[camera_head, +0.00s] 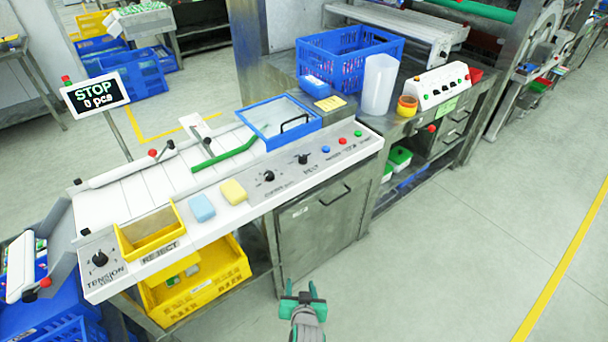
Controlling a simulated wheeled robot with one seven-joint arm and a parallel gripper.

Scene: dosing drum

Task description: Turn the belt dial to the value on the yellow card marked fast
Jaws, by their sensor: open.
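A black dial (303,159) sits on the white sloping front panel (340,148), with lettering beside it that looks like BELT. A second black dial (268,176) is to its left; its label is too small to read surely. A yellow card (330,103) lies on the bench behind the panel; its writing is not legible. My gripper (303,290), with green fingers, is open and empty at the bottom centre, over the floor, below and apart from the dials.
A TENSION dial (99,259) is at the panel's left end. Blue, red and green buttons (342,141) are right of the dials. A blue sponge (201,208) and yellow sponge (233,191) lie on the panel. A steel cabinet (322,225) stands below; the floor right is clear.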

